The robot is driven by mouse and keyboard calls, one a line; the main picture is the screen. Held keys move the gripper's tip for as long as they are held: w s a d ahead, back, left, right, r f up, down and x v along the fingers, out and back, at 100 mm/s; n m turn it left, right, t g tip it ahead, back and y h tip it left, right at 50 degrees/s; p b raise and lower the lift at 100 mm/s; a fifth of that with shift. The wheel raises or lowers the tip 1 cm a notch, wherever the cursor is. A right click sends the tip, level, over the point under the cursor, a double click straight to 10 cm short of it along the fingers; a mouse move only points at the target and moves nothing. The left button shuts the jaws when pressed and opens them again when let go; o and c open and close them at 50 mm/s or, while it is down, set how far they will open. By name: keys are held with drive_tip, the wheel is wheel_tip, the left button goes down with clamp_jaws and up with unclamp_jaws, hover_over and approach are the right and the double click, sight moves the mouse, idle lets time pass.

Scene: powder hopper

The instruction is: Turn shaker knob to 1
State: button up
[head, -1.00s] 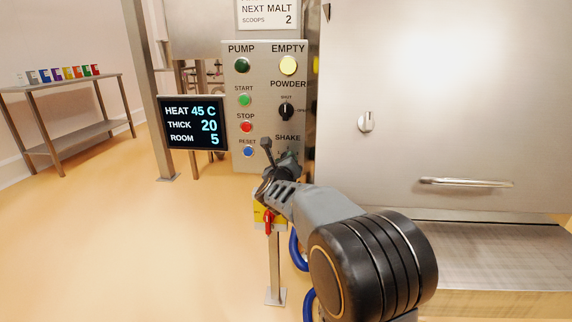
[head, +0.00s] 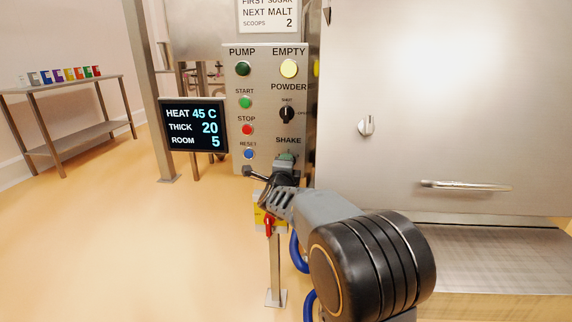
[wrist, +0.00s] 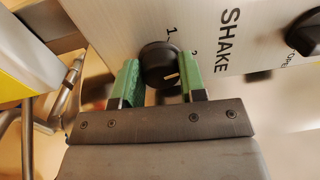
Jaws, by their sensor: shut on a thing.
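The black round shaker knob (wrist: 152,66) sits on the steel panel beside the word SHAKE in the wrist view. A pale pointer line on it points toward the right finger. A printed 1 stands near its upper right edge; another mark beyond it is partly hidden and hard to read. My gripper (wrist: 160,82) has its green-tipped fingers on either side of the knob, shut on it. In the head view my gripper (head: 286,160) is just under the SHAKE label and hides the knob.
The control panel (head: 266,108) carries the PUMP and EMPTY lamps, several buttons and the POWDER knob (head: 287,114) above SHAKE. A display (head: 194,125) is at its left. A yellow box with a red handle (head: 268,228) is just below my gripper. A steel cabinet (head: 440,110) stands right.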

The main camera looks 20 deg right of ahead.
drive_tip(key=shift+d+f+n+y+p, duration=0.15)
drive_tip(key=shift+n+p, duration=0.65)
drive_tip(key=shift+n, duration=1.6)
drive_tip(key=shift+a+n+y+p, duration=0.15)
drive_tip(key=shift+n+p, duration=0.65)
drive_tip(key=shift+n, duration=1.6)
drive_tip(key=shift+s+d+n, duration=0.1)
drive_tip(key=shift+n, duration=0.2)
drive_tip(key=o, duration=0.9)
drive_tip(key=shift+o, duration=0.2)
drive_tip(key=p+v, duration=0.3)
drive_tip(key=v, duration=1)
drive_tip(key=shift+s+f, duration=0.15)
drive_tip(key=shift+s, duration=0.2)
